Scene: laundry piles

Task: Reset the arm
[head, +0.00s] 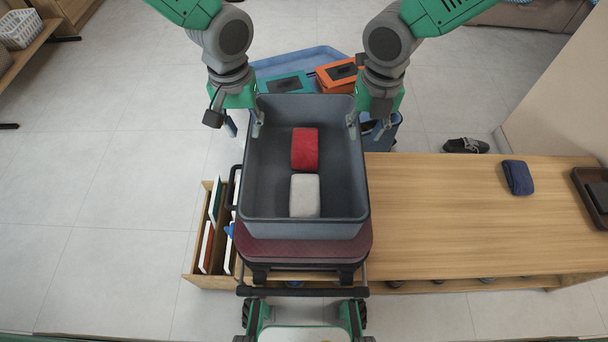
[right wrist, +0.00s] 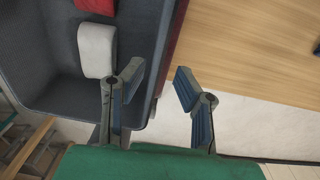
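A grey open bin (head: 260,190) sits on a dark red case (head: 305,250). Inside it lie a folded red cloth (head: 305,149) and a folded white cloth (head: 304,195); the white one also shows in the right wrist view (right wrist: 97,50). My left gripper (head: 244,124) is open at the bin's far left corner, one finger on each side of the wall. My right gripper (head: 366,125) is open at the far right corner. In the right wrist view its fingers (right wrist: 160,85) are apart, with the bin wall (right wrist: 155,65) lying between and beyond them; contact is unclear.
A wooden table (head: 450,215) stands right of the bin, with a dark blue folded cloth (head: 517,177) and a brown tray (head: 583,180). A wooden rack (head: 196,270) is at the left. Teal (head: 285,83) and orange boxes (head: 335,75) lie beyond the bin.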

